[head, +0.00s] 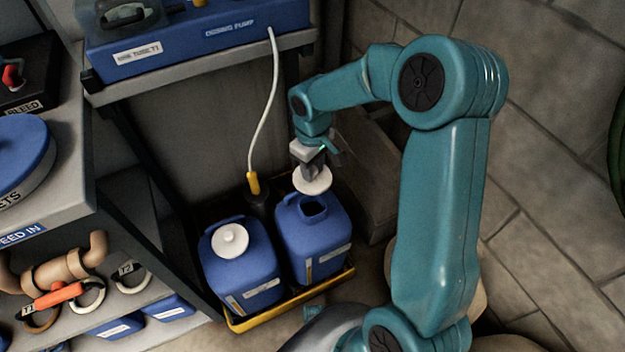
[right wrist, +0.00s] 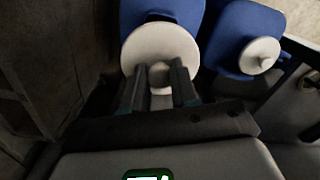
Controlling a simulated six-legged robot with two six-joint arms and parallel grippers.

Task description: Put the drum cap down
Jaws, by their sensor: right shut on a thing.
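My right gripper (head: 316,162) is shut on the white drum cap (head: 313,180) by its knob. It holds the cap above the back edge of the right blue drum (head: 325,242), whose square opening shows uncovered. In the right wrist view the two fingers (right wrist: 159,86) pinch the cap's knob, and the pale disc of the cap (right wrist: 160,42) hides part of the drum beneath. The left blue drum (head: 243,267) stands beside it with its own white cap (head: 230,240) on. My left gripper is not in view.
Both drums stand in a yellow-edged tray (head: 293,314). A white tube with a yellow end (head: 253,183) hangs behind them from the blue dosing pump (head: 205,25). A shelf unit (head: 75,215) with pipes and a valve stands at left. Paved floor (head: 545,190) lies to the right.

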